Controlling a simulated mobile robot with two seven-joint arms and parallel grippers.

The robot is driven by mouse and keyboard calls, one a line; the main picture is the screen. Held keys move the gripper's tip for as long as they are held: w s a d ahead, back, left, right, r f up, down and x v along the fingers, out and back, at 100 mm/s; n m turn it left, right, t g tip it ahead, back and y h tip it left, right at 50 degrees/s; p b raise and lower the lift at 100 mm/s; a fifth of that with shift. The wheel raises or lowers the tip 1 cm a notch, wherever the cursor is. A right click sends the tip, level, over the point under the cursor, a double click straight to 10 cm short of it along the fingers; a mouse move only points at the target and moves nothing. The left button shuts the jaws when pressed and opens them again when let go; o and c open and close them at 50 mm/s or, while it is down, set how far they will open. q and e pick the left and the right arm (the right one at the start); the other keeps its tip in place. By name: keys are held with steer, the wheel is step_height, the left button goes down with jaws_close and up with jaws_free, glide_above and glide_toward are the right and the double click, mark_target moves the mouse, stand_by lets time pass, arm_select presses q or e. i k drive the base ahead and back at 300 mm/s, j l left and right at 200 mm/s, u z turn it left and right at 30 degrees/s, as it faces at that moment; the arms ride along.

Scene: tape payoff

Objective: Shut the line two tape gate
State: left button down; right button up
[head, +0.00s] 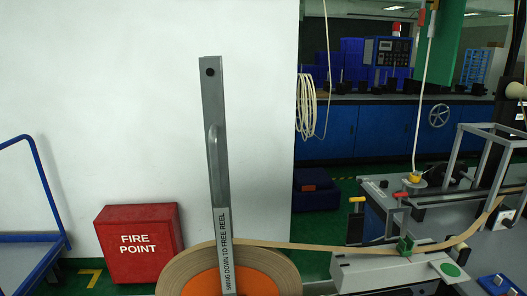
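A grey metal gate bar (217,130) stands nearly upright, leaning slightly, in the middle left of the head view. The bar's lower part crosses in front of a tan tape reel (180,275) with an orange centre (262,284). Its bottom end is cut off by the frame, so any hinge or catch is hidden. Neither of my grippers is in view.
A red fire point box (138,243) and blue trolley (35,240) stand left, before a white wall (100,100).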

mark_target(355, 226)
steer(key=k+z, duration=0.15)
steer(key=z, duration=0.55)
